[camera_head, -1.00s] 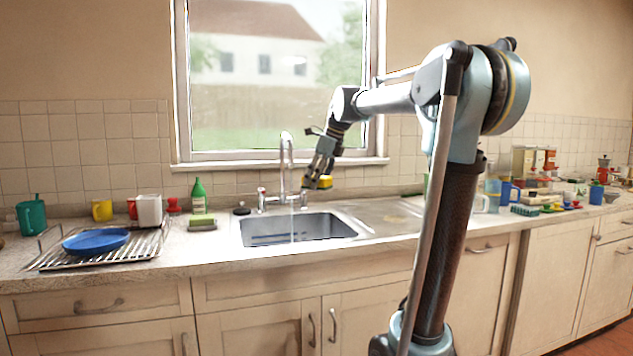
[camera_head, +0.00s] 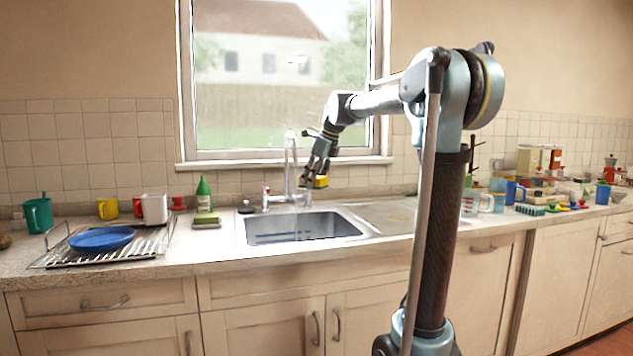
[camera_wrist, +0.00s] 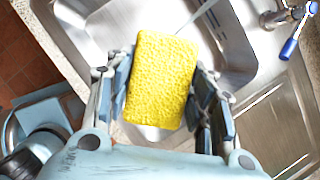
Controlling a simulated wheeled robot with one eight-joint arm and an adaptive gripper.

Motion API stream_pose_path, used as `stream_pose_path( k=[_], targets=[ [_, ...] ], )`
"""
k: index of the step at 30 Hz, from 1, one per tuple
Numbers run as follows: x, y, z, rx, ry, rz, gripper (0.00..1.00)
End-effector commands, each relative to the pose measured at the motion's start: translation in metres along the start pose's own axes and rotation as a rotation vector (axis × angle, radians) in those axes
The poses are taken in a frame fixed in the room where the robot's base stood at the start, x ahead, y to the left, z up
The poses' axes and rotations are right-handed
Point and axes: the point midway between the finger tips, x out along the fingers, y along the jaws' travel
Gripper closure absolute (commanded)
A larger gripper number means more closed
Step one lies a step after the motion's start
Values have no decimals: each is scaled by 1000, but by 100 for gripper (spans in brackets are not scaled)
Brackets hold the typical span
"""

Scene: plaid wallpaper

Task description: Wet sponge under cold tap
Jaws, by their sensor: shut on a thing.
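A yellow sponge (camera_head: 321,182) is held between the fingers of my gripper (camera_head: 313,176), just right of the tap, above the sink. In the wrist view the sponge (camera_wrist: 160,82) is gripped by its two sides, and my gripper (camera_wrist: 166,95) is shut on it. The chrome tap (camera_head: 290,160) stands behind the sink basin (camera_head: 300,228), with a red-marked handle at its left. A blue tap lever (camera_wrist: 291,47) shows at the upper right of the wrist view. A faint thin stream seems to fall from the spout, apart from the sponge.
A green bottle (camera_head: 203,194) and a green-topped sponge (camera_head: 206,219) are left of the sink. The drainboard (camera_head: 385,214) right of the basin looks clear. Several dishes crowd the far right.

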Motion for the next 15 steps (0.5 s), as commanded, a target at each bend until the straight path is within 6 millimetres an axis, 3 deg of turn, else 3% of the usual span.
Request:
stream_pose_path(
  k=[15],
  targets=[
    [21,-23,29,2,0,-1,70]
  ],
)
